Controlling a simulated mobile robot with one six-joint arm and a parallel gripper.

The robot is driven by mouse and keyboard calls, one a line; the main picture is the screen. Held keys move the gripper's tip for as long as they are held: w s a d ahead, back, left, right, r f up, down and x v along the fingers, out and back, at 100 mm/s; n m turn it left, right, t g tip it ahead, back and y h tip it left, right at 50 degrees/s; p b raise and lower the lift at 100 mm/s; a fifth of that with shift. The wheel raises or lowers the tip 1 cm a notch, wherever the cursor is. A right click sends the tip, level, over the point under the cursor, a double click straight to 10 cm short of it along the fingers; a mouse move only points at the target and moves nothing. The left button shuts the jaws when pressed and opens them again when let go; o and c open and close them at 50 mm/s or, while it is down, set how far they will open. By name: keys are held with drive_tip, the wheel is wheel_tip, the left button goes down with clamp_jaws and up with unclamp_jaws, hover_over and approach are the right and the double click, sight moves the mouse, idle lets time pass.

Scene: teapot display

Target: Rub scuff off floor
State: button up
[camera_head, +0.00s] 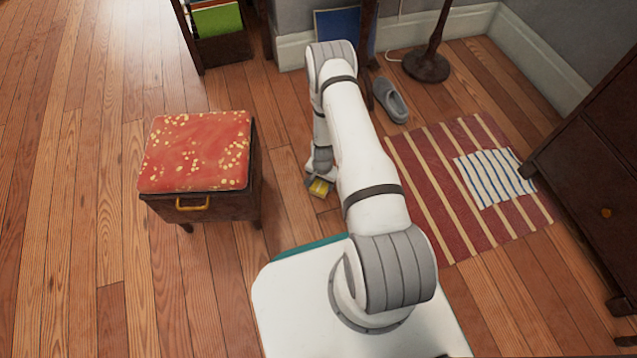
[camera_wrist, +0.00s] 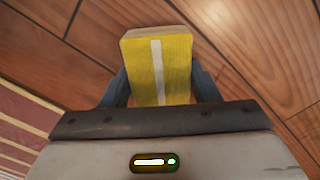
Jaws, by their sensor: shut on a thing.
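My gripper (camera_head: 320,180) is low over the wooden floor (camera_head: 283,215), just right of the red-topped stool. It is shut on a yellow block (camera_head: 319,188) with a white stripe, perhaps an eraser or sponge. In the wrist view the yellow block (camera_wrist: 174,75) sits between the two dark fingers of my gripper (camera_wrist: 160,88). Its far end sticks out over the floorboards (camera_wrist: 250,45). I cannot tell whether the block touches the floor. I can make out no scuff in either view; the block or my arm may cover it.
A stool (camera_head: 197,152) with a red patterned top stands to the left. A striped red rug (camera_head: 430,185) with a striped cloth (camera_head: 493,178) lies to the right. Floor at far left is clear.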

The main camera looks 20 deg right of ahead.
sight(301, 184)
drive_tip(key=shift+d+f+b, duration=0.1)
drive_tip(key=shift+d+b, duration=0.45)
drive_tip(key=shift+d, duration=3.25)
drive_tip(key=shift+w, duration=0.85)
drive_tip(key=shift+a+r, duration=0.2)
drive_tip(key=shift+a, duration=1.7)
drive_tip(key=shift+a+f, duration=0.2)
drive_tip(key=shift+a, duration=5.2)
drive_tip(key=shift+w, duration=0.9)
drive_tip(key=shift+d+r, duration=0.2)
drive_tip(key=shift+d, duration=1.7)
drive_tip(key=shift+d+f, duration=0.15)
drive_tip(key=shift+d, duration=3.45)
drive_tip(key=shift+d+f, duration=0.1)
drive_tip(key=shift+d, duration=1.7)
